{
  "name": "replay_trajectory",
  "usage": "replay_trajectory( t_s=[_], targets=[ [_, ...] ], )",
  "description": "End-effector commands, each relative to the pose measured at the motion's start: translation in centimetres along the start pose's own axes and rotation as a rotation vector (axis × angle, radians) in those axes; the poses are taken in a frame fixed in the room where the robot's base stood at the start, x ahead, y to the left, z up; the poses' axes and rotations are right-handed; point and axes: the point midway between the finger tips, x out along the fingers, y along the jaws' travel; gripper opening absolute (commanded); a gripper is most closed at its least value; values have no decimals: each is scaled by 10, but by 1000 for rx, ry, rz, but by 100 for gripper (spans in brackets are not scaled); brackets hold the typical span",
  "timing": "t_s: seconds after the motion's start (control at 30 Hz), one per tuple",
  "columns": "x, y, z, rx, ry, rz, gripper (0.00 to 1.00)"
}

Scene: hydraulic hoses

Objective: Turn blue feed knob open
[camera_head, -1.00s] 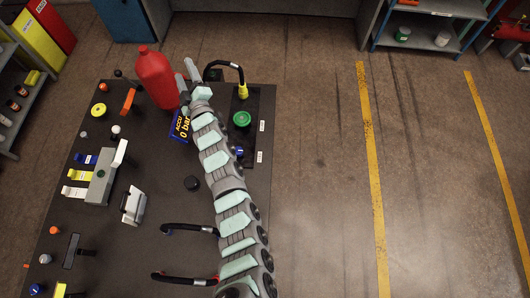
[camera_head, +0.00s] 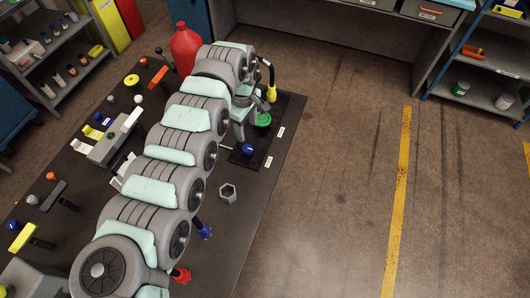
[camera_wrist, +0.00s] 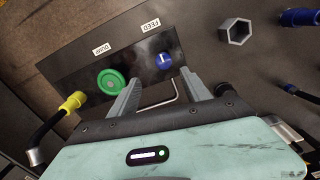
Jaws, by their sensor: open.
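The round blue feed knob (camera_wrist: 165,60) has a pale mark on its face and sits on a dark panel (camera_wrist: 90,60) beside a FEED label (camera_wrist: 150,26). It also shows in the head view (camera_head: 248,149). The green knob (camera_wrist: 110,82), beside a DUMP label (camera_wrist: 101,49), is to its left in the wrist view. My gripper (camera_wrist: 165,80) is open above the panel. In the wrist view its two fingers are on either side of the blue knob, which appears just beyond the tips; I see no contact. In the head view my arm partly hides the gripper.
A yellow-ended hose (camera_wrist: 70,103) stands by the green knob. A metal hex piece (camera_head: 228,192) lies near the panel. A bent metal rod (camera_wrist: 165,101) shows between the fingers. A red bottle (camera_head: 186,48) stands behind my arm. Floor at right is clear.

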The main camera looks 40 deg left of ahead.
Motion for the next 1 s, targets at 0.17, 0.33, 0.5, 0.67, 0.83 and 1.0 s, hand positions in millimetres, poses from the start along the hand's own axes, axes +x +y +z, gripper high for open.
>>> replay_trajectory(
  t_s=[0.17,0.33,0.5,0.67,0.83,1.0],
  targets=[
    [12,-10,-2,-10,1,-28,56],
    [43,-9,-2,-10,-1,-25,56],
    [76,-8,-1,-8,-1,-20,56],
    [97,-8,-2,-9,0,-20,56],
    [106,-8,-3,-8,3,-18,56],
    [107,-8,-3,-8,4,-17,56]
  ],
)
